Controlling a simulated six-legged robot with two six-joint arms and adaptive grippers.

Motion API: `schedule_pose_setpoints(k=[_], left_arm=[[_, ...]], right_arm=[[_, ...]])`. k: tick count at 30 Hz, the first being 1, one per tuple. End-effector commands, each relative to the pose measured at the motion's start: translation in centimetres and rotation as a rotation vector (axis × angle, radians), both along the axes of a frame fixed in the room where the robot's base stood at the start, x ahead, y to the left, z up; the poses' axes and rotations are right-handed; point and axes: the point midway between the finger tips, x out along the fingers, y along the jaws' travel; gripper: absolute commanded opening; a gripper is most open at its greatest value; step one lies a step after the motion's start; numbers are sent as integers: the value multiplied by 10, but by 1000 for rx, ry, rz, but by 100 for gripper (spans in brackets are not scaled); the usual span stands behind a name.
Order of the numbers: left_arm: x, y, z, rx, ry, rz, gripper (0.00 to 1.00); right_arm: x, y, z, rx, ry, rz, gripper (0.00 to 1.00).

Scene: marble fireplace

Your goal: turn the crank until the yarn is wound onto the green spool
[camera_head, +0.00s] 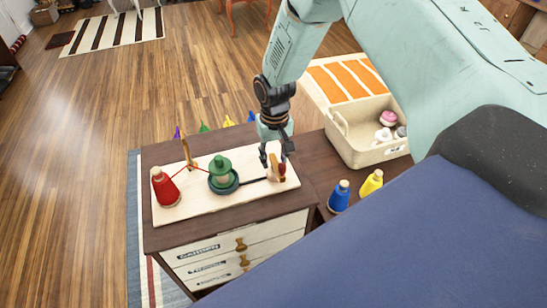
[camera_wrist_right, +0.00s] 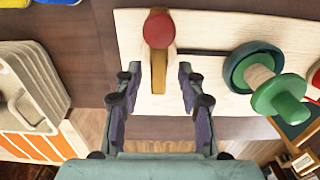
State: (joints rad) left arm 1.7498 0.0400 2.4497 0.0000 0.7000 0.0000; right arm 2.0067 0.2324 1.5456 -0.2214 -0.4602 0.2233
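A pale board (camera_head: 185,212) on the dark cabinet top holds the winder. The green spool (camera_head: 221,165) stands mid-board in a dark green ring, with bare tan core showing in the right wrist view (camera_wrist_right: 261,77). A red yarn cone (camera_head: 165,187) stands at the left, its red strand (camera_head: 182,171) running by a wooden guide post (camera_head: 188,152) toward the spool. A dark rod links the spool to the wooden crank end, whose red knob (camera_wrist_right: 158,29) shows in the wrist view. My right gripper (camera_head: 277,157) is open, its fingers either side of the crank end with gaps. My left gripper is out of view.
Blue (camera_head: 339,196) and yellow (camera_head: 371,183) yarn cones stand right of the board. A beige basket (camera_head: 362,156) with several yarn balls sits behind them. Small coloured pieces poke up behind the cabinet's far edge. Labelled drawers (camera_head: 198,252) face front. Wooden floor lies open at left.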

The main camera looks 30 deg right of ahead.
Motion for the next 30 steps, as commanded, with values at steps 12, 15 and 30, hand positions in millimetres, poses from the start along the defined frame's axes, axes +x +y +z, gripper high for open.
schedule_pose_setpoints(k=[12,15,30], left_arm=[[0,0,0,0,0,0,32],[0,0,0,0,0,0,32],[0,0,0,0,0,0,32]], right_arm=[[3,0,-5,0,0,0,35],[3,0,-5,0,0,0,26],[2,0,-5,1,3,0,0]])
